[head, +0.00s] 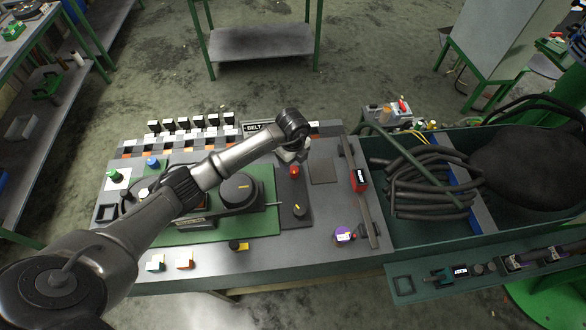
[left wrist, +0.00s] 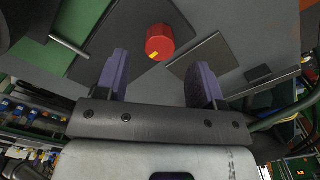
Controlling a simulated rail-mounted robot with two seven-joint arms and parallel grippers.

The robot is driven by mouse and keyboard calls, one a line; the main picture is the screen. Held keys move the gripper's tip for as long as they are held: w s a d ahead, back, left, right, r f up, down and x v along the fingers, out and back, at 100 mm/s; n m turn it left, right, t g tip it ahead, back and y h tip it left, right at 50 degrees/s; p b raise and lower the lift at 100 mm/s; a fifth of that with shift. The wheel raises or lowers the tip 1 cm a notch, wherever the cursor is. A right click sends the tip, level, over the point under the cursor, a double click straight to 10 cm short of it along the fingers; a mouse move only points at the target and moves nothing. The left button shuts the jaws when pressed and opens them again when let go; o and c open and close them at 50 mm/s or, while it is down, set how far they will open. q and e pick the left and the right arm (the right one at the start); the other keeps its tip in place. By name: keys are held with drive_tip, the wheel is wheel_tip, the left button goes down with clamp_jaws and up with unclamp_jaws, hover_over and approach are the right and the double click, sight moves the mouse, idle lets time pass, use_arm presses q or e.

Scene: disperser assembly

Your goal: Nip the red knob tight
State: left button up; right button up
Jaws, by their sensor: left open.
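The red knob (head: 294,170) stands on a dark plate on the grey workbench, right of the large black round part. In the left wrist view the red knob (left wrist: 160,42) has a small yellow mark and lies ahead of the fingertips, nearer the left finger. My left gripper (head: 292,154) is just behind the knob in the head view, partly hidden by its own wrist. The left wrist view shows its two purple-grey fingers (left wrist: 160,75) spread apart with nothing between them. My right gripper is in neither view.
A black dial (head: 299,210) with a yellow mark sits in front of the knob. A green panel (head: 262,225) with the large black round part (head: 240,190) is to the left. A green bin (head: 395,243) with black hoses is to the right.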

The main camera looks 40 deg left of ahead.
sight(293, 169)
use_arm(q)
drive_tip(key=shift+f, duration=2.65)
drive_tip(key=c, duration=0.9)
